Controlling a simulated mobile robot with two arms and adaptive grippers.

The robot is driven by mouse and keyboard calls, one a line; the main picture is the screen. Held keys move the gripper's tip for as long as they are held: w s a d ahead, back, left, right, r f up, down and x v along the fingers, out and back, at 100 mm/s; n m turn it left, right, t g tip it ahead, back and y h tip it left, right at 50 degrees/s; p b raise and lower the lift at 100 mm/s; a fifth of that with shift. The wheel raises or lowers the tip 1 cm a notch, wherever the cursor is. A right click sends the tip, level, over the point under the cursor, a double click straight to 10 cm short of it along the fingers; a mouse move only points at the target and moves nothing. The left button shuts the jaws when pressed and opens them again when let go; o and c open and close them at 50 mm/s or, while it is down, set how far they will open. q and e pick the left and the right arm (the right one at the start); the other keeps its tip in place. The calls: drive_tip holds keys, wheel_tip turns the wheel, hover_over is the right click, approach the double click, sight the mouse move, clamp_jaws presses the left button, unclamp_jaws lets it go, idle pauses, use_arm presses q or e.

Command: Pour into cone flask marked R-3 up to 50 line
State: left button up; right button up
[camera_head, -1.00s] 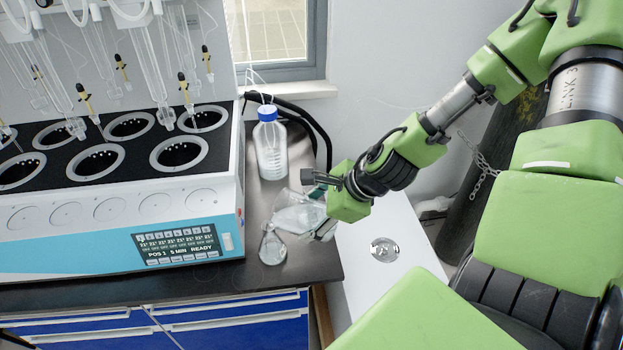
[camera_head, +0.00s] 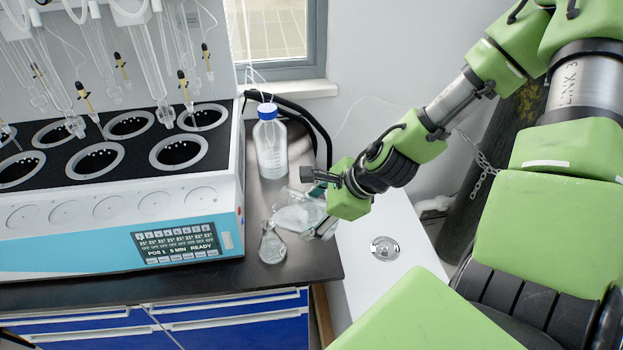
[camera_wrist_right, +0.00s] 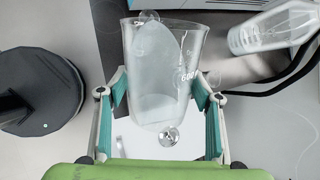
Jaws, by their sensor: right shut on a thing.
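A small clear conical flask (camera_head: 272,244) stands on the dark bench near its front right corner; no R-3 mark is legible. My right gripper (camera_head: 322,206) is shut on a clear glass beaker (camera_head: 299,212) just behind and right of the flask. The beaker is tilted with its mouth toward the flask, and whitish liquid lies along its side. In the right wrist view the beaker (camera_wrist_right: 165,75) sits between the teal finger pads of the right gripper (camera_wrist_right: 160,110), with a "600" mark partly readable. The liquid level in the flask is too small to read. My left gripper is not in view.
A blue-capped bottle (camera_head: 271,145) stands behind the beaker. The distiller (camera_head: 110,180), with several round wells and a lit display, fills the bench's left. The bench's right edge is close to my right gripper. A white surface (camera_head: 375,285) lies right of the bench.

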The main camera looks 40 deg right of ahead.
drive_tip(key=shift+w+r+b, duration=0.1)
drive_tip(key=shift+r+b, duration=0.05)
drive_tip(key=shift+b, duration=0.65)
idle(2.3)
drive_tip(key=shift+b, duration=0.3)
drive_tip(key=shift+a, duration=0.1)
idle(0.4)
idle(0.8)
drive_tip(key=shift+b, duration=0.3)
idle(1.5)
drive_tip(key=shift+f+b, duration=0.5)
drive_tip(key=shift+d+f+t+y, duration=0.25)
drive_tip(key=shift+t+y, duration=0.15)
drive_tip(key=shift+y, duration=0.1)
